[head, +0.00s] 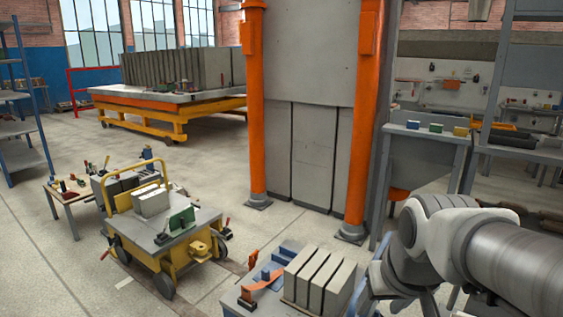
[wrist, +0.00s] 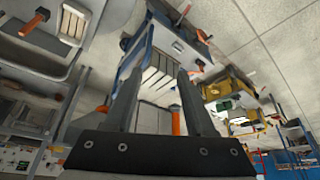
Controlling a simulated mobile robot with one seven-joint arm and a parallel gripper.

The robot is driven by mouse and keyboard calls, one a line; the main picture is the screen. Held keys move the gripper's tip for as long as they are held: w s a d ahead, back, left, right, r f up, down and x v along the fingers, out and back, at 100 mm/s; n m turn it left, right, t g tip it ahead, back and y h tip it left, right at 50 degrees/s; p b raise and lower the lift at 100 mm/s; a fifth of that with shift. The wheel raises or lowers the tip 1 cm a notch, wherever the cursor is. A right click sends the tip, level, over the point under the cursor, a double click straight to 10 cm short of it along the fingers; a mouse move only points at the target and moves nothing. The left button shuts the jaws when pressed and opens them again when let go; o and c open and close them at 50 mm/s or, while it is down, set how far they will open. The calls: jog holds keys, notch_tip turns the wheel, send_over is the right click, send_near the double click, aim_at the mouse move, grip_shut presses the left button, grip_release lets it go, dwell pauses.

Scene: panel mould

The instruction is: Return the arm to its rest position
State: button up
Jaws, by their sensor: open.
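My arm (head: 470,245) reaches in from the right edge in the head view, bent at a pale grey joint. My gripper (wrist: 158,75) shows in the wrist view, with its two dark fingers apart and nothing between them. The wrist picture is tilted and looks upside down. Beyond the fingers, apart from them, is the bench with grey blocks (wrist: 158,78). In the head view the gripper itself cannot be made out.
A bench with upright grey blocks (head: 318,278) stands just left of my arm. A yellow cart (head: 190,245) is farther left. Orange posts (head: 257,110) flank tall grey panels (head: 310,150). A shelf unit (head: 490,110) stands right. Floor (head: 50,270) at lower left is open.

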jog(key=s+a+r, duration=0.1)
jog(key=s, duration=0.6)
notch_tip(320, 180, up, 22)
jog(key=p, duration=2.1)
jog(key=shift+s+a+f+t, duration=0.2)
jog(key=shift+f+t, duration=0.05)
jog(key=shift+t, duration=0.15)
